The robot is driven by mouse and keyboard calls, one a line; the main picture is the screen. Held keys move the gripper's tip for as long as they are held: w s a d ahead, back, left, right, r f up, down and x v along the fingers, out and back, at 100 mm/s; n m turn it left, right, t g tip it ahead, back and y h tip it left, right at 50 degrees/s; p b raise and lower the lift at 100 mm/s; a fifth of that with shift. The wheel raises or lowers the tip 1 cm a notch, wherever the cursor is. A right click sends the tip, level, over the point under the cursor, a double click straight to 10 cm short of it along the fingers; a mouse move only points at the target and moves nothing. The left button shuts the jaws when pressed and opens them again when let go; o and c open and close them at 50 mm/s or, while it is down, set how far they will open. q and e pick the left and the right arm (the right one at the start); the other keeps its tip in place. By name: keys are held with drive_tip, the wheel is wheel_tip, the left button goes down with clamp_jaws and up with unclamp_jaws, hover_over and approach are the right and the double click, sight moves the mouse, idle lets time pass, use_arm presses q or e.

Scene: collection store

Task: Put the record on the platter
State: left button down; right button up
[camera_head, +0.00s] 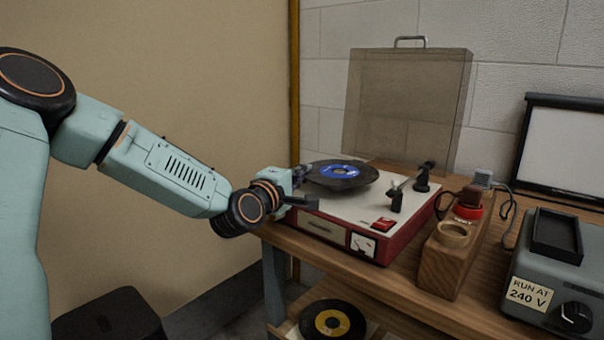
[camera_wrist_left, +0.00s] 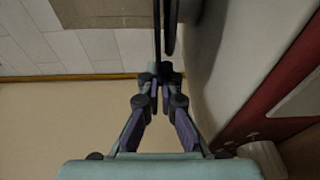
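The black record with a blue label (camera_head: 345,171) lies roughly level over the left part of the turntable's (camera_head: 345,215) white deck. My left gripper (camera_head: 304,173) is at its left edge. In the left wrist view, the fingers (camera_wrist_left: 160,80) are closed together on the rim of the thin dark record (camera_wrist_left: 157,30), seen edge-on. A thicker dark disc, apparently the platter (camera_wrist_left: 171,28), runs close beside it with a narrow gap. In the head view the record mostly hides the platter. My right gripper is not in view.
The tonearm (camera_head: 397,196) stands right of the record. The clear lid (camera_head: 408,105) is raised behind. A wooden block (camera_head: 450,262) with small items and a grey 240 V unit (camera_head: 545,265) stand right. A yellow-labelled record (camera_head: 332,320) lies below.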

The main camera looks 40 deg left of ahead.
use_arm(q)
drive_tip(key=shift+f, duration=0.25)
drive_tip(key=c, duration=2)
unclamp_jaws()
drive_tip(key=shift+c, duration=0.2)
drive_tip(key=o, duration=0.6)
